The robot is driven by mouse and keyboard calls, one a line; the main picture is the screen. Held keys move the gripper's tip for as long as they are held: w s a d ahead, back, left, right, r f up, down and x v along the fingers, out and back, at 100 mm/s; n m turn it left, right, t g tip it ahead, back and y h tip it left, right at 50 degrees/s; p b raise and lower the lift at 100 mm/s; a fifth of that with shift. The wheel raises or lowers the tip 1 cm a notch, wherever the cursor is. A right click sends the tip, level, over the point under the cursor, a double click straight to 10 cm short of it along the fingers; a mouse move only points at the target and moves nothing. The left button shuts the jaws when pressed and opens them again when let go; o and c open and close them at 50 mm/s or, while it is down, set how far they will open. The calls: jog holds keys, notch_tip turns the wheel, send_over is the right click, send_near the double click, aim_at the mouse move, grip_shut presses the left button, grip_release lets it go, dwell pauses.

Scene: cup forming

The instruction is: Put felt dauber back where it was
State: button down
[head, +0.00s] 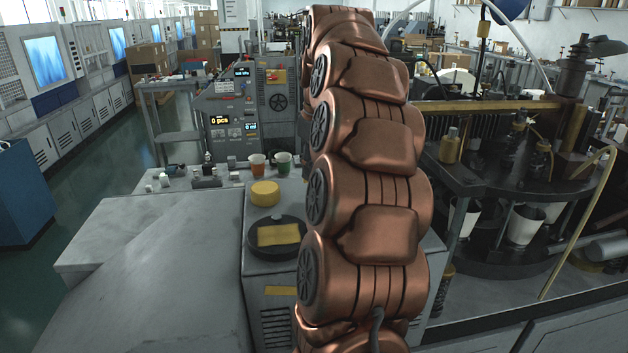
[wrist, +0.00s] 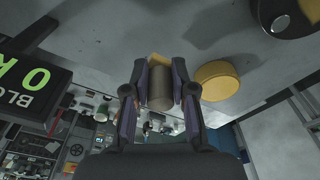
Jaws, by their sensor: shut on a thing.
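My gripper (wrist: 160,66) is shut on a grey-brown cylinder, which I take to be the felt dauber (wrist: 160,92). The cylinder sits between the two fingers in the wrist view, with a small yellow part showing beyond its far end. I cannot tell whether it touches the surface behind it. In the head view my copper arm hides the gripper and the dauber. A round yellow block (head: 265,194) stands on the grey worktop; it also shows right of my gripper in the wrist view (wrist: 217,81).
A round black dish (head: 257,247) with a yellow pad (head: 279,235) lies in front of the yellow block. An orange cup (head: 257,164) and a green cup (head: 283,163) stand behind it. The grey worktop (head: 150,235) at left is bare. A dark rotary machine (head: 530,235) stands at right.

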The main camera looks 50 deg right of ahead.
jog(key=shift+f+p, duration=0.6)
jog(key=shift+f, duration=1.25)
jog(key=shift+f, duration=0.2)
jog(key=c, duration=1)
grip_release()
jog(key=shift+r, duration=0.1)
jog(key=shift+o, duration=0.2)
jog(key=shift+r, duration=0.2)
jog(key=shift+r+b, duration=0.35)
jog(key=shift+r, duration=0.2)
notch_tip(320, 180, up, 11)
jog(key=s+p, duration=0.1)
jog(key=p, duration=0.1)
jog(key=shift+s+a+p, duration=0.15)
jog(key=shift+p, duration=0.2)
